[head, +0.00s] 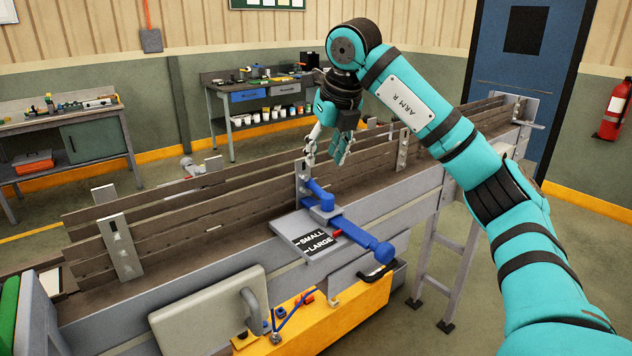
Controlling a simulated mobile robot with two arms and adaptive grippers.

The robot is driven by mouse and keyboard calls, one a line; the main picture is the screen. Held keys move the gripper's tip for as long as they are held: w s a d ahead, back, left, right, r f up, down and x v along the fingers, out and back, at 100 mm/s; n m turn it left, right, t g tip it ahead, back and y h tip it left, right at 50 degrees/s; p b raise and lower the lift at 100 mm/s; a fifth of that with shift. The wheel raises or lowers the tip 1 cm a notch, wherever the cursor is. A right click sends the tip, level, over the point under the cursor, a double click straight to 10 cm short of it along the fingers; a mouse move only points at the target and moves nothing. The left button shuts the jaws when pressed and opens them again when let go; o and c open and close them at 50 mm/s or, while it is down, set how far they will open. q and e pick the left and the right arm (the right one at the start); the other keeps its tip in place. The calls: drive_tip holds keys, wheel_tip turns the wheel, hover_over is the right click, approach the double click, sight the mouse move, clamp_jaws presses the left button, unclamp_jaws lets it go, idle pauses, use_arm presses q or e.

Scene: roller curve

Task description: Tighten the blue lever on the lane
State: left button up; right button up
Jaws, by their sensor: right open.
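The blue lever (362,238) is on a grey bracket at the near side of the lane (190,228). Its arm runs from the lane rail down to the right and ends in a round blue knob. A plate (310,240) marked SMALL and LARGE lies under it, with a red pointer (337,233) beside the lever. My right gripper (325,160) is open and empty, pointing down above the lane, up and behind the lever's upper end, apart from the knob. My left gripper is not in view.
A yellow box (340,318) with a black handle and a grey panel (210,310) stand in front of the lane. Workbenches (65,130) line the back wall. A fire extinguisher (612,110) hangs at the right. Slatted rails run along the lane.

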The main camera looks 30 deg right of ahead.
sight(316, 185)
drive_tip(key=p+x, duration=0.1)
drive_tip(key=x, duration=0.4)
drive_tip(key=shift+f, duration=0.15)
drive_tip(key=x, duration=0.3)
drive_tip(key=shift+w+f+p, duration=0.15)
drive_tip(key=shift+w+p, duration=0.05)
drive_tip(key=shift+p, duration=0.1)
drive_tip(key=shift+s, duration=0.1)
drive_tip(key=c, duration=0.4)
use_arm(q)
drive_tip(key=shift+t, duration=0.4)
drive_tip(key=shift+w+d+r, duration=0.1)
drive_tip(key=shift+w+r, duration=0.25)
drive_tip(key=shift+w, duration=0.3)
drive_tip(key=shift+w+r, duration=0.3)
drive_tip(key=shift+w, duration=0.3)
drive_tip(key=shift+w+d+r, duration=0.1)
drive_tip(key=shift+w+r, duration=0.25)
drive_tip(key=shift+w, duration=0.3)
use_arm(e)
clamp_jaws()
